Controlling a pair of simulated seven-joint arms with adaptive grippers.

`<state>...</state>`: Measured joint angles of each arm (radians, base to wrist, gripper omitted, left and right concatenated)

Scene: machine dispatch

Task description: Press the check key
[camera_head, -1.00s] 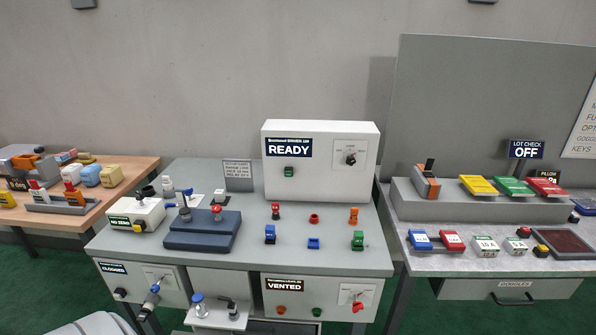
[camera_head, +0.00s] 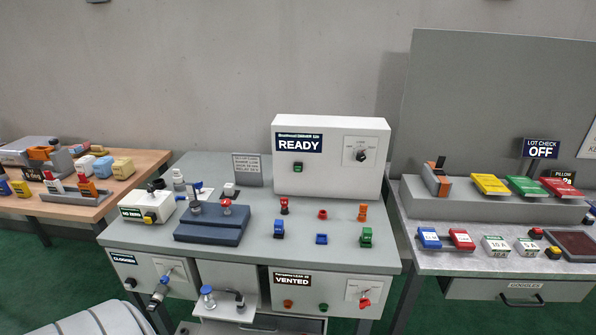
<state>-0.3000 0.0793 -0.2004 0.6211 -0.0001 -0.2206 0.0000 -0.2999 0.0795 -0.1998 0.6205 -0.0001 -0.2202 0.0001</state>
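Neither of my grippers shows in the head view. A dark sign reading LOT CHECK OFF (camera_head: 541,148) stands at the back of the right-hand bench. No key with a readable "check" label is visible, so I cannot tell which one is the check key.
A white cabinet reading READY (camera_head: 331,157) stands on the middle bench (camera_head: 340,254), with small coloured parts before it. A blue press-like fixture (camera_head: 212,225) sits left. Coloured blocks occupy the wooden table (camera_head: 145,162). A ribbed grey object (camera_head: 95,322) shows at the bottom left.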

